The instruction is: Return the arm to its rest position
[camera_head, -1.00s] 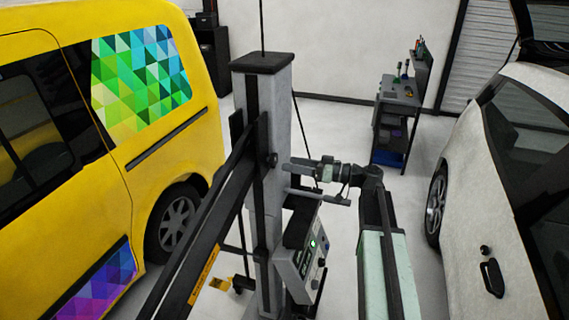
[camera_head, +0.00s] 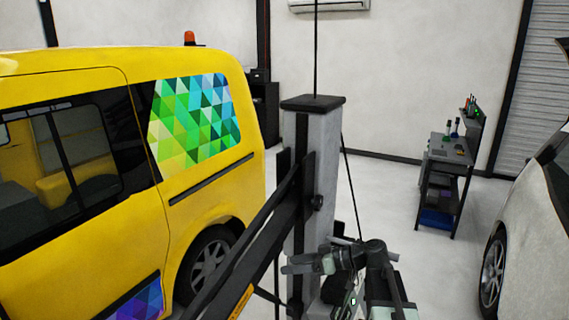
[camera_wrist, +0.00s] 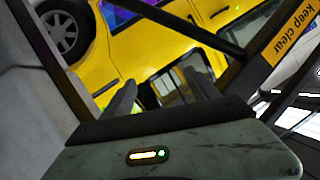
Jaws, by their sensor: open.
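My arm shows at the bottom centre of the head view, bent at the elbow with its forearm pointing left. My gripper (camera_head: 288,264) is at the forearm's left end, close in the picture to the grey column. In the wrist view my gripper (camera_wrist: 160,92) has its two dark fingers apart, with nothing between them. Behind the fingers are a yellow van's body and windows. The lower part of my arm is cut off by the bottom edge of the head view.
The yellow van (camera_head: 215,190) with a coloured triangle-pattern window stands left. A white car (camera_head: 535,220) stands at the right edge. A tool bench (camera_head: 447,170) is at the back right. Open floor lies between the van, bench and car.

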